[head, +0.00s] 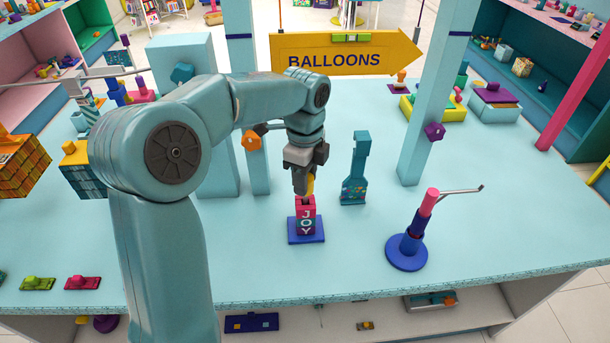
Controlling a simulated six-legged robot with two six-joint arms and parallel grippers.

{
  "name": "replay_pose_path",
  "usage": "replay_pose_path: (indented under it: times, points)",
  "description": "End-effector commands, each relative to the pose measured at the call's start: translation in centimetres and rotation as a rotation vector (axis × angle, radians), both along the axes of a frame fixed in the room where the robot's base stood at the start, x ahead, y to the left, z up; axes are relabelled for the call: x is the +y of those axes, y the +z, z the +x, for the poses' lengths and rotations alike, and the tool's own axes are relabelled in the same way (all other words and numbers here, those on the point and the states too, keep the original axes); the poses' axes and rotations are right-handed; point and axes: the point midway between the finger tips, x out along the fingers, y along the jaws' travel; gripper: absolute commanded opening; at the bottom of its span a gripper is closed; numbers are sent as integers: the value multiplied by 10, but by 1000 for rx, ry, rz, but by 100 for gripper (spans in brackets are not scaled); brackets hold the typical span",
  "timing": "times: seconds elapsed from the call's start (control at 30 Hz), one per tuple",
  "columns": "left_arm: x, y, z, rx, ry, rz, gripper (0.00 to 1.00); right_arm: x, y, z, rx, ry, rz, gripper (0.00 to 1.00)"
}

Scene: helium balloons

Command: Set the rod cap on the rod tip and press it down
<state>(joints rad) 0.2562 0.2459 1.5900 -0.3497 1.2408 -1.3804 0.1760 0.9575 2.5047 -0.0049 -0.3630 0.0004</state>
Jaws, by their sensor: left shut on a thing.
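My left gripper (303,188) points down over the table middle and is shut on a small yellow piece (310,184), mostly hidden by the fingers. It may be the rod cap, but I cannot tell for sure. Directly below stands a pink block marked JOY (305,218) on a blue square base (306,238). Whether the yellow piece touches the block's top is hidden. To the right, a stand with a pink and blue post (420,222) on a round blue base (406,253) carries a thin grey rod (455,191), its dark tip at upper right. My right gripper is not in view.
A teal upright tag-shaped piece (355,170) stands just right of the gripper. Teal posts (428,120) hold the yellow BALLOONS sign (345,55) behind. Small green (38,283) and pink (82,283) pieces lie front left. The front right of the table is clear.

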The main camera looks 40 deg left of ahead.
Motion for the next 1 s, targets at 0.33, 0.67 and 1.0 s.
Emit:
replay_pose_path:
  times: [0.33,0.67,1.0]
  points:
    - [0,-10,0,0,0,0,2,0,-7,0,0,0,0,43]
    - [0,-18,0,-1,0,0,2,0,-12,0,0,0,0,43]
    - [0,-18,0,-1,0,0,68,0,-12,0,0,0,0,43]
